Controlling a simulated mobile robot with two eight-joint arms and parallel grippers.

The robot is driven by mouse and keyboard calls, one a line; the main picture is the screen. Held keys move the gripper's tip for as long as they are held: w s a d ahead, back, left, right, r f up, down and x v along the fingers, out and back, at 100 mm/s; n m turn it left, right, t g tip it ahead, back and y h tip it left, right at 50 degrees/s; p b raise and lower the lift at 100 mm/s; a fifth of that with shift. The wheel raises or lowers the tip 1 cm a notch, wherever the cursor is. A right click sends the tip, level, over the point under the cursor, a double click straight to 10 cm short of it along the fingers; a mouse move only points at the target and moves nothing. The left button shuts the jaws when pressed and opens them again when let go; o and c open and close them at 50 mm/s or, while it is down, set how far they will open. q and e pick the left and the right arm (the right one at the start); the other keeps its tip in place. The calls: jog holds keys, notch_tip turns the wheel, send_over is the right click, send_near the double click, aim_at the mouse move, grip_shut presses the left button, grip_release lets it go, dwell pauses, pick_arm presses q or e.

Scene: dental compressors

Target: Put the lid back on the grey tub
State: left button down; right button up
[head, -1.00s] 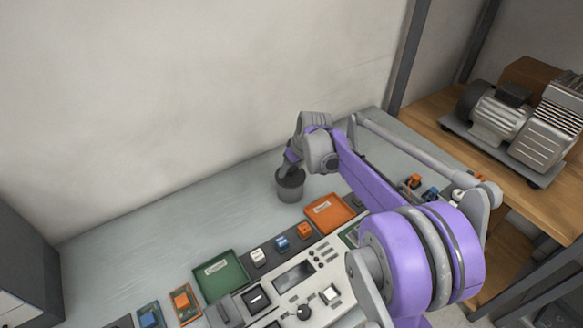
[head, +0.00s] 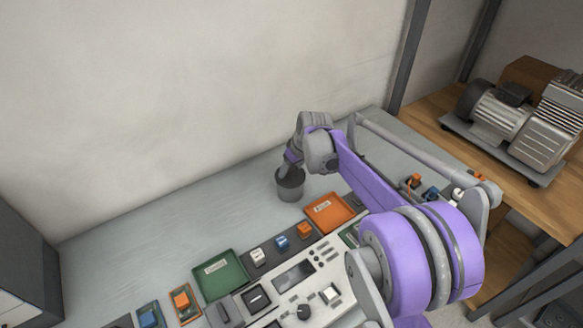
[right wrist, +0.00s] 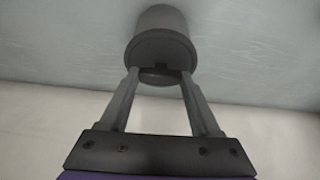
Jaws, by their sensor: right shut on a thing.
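The grey tub (head: 290,191) stands upright on the bench near the wall in the head view, and it also shows at the top of the right wrist view (right wrist: 160,20). The dark grey lid (right wrist: 160,47) is at the tub's mouth, lined up with it. I cannot tell whether it sits fully down on the rim. My right gripper (right wrist: 157,80) is shut on the lid by its knob, directly above the tub; it also shows in the head view (head: 289,171). The fingers hide part of the lid. My left gripper is not in view.
An orange tray (head: 328,211) lies just right of the tub, and a green tray (head: 220,274) nearer the front. A control panel (head: 293,273) and several small blocks line the front. A compressor (head: 512,122) stands on the wooden bench at right. The grey bench left of the tub is clear.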

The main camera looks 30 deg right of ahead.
jog(key=o, duration=1.4)
jog(key=shift+o, duration=0.2)
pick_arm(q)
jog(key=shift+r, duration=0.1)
pick_arm(e)
jog(key=shift+r, duration=0.1)
jog(key=shift+r+p, duration=1.6)
jog(key=shift+r, duration=1.85)
jog(key=shift+s+r, duration=0.1)
jog(key=shift+s, duration=0.05)
grip_shut()
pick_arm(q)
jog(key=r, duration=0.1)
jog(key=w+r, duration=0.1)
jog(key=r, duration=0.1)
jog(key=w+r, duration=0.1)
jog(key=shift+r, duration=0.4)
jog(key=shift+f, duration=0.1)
